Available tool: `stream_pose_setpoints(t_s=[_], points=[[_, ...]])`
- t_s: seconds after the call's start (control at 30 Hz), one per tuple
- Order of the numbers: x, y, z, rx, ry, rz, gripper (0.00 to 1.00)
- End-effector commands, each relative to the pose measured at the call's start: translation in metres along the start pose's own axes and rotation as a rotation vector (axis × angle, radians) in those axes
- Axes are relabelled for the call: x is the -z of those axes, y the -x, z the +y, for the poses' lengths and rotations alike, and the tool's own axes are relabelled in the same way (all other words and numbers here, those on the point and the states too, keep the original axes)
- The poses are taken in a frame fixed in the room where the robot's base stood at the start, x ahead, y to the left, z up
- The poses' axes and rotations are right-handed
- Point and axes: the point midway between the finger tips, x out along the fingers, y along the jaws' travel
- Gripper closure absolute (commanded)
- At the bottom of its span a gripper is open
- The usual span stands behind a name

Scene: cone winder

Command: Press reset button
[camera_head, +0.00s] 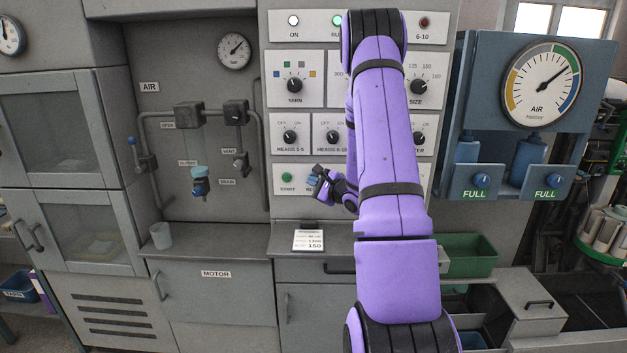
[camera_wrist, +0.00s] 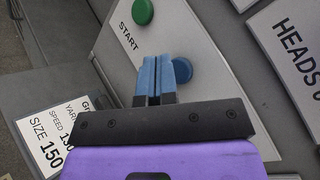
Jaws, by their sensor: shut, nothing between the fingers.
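The blue button (camera_wrist: 182,70) is on the grey panel in the wrist view, beside the green START button (camera_wrist: 143,12). Its own label is hidden there; in the head view a label starting "RE" is partly covered by my gripper. My gripper (camera_wrist: 156,62) is shut and empty, its two blue fingers pressed together. The fingertips are right beside the blue button and overlap its edge in the picture. I cannot tell whether they touch it. In the head view my gripper (camera_head: 318,182) is at the panel, just right of the green START button (camera_head: 287,177).
Knobs labelled HEADS (camera_head: 291,136) sit above the buttons. A card reading SIZE 150 (camera_head: 308,240) is on the ledge below. A green bin (camera_head: 468,256) is right of my arm. An air gauge (camera_head: 541,84) is at the right, and a cup (camera_head: 161,235) at the left.

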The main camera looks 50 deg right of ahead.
Motion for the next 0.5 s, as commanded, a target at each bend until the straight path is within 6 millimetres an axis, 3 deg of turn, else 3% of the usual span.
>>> stream_pose_setpoints(t_s=[0.5], points=[[-0.0063, 0.0084, 0.0061, 0.0, -0.001, 0.0, 1.0]])
